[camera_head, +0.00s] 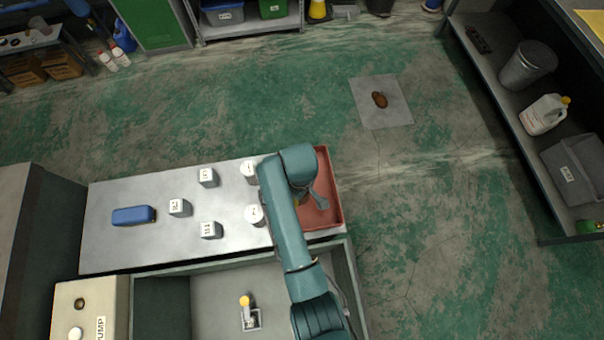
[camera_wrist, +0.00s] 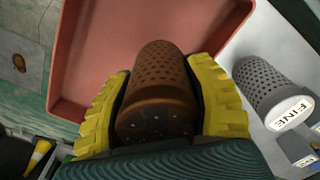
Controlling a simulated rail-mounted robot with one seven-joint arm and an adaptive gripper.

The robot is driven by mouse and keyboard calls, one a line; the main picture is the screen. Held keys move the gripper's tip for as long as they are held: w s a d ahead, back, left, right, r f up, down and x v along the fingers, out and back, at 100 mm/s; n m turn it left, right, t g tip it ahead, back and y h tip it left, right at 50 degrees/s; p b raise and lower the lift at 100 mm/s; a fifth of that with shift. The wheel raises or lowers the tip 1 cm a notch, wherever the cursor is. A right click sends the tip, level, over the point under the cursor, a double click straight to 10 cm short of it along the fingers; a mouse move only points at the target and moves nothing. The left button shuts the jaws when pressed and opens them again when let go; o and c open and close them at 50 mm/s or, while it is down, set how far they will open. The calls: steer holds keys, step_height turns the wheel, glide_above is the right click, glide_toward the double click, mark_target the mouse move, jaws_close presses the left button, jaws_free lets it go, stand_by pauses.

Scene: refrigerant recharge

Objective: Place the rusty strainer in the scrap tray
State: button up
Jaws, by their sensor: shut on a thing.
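The rusty strainer (camera_wrist: 157,95) is a brown perforated cylinder, seen end-on between the yellow fingers of my gripper (camera_wrist: 160,105) in the wrist view. My gripper is shut on it. The red scrap tray (camera_head: 333,212) lies at the right end of the metal bench in the head view, and my arm covers part of it. In the wrist view the tray (camera_wrist: 90,62) spreads behind and beyond the strainer, which is over it. I cannot tell whether the strainer touches the tray's floor. In the head view my arm hides the strainer.
A grey strainer labelled FINE (camera_wrist: 268,88) stands close to the right of my gripper. A grey floor plate (camera_head: 370,112) bears a brown item (camera_head: 379,99).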

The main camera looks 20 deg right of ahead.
steer(key=shift+w+f+b, duration=0.1)
steer(key=shift+f+b, duration=0.25)
steer(key=shift+f, duration=1.65)
steer(key=shift+f, duration=0.15)
steer(key=o, duration=1.2)
steer(key=shift+o, duration=0.2)
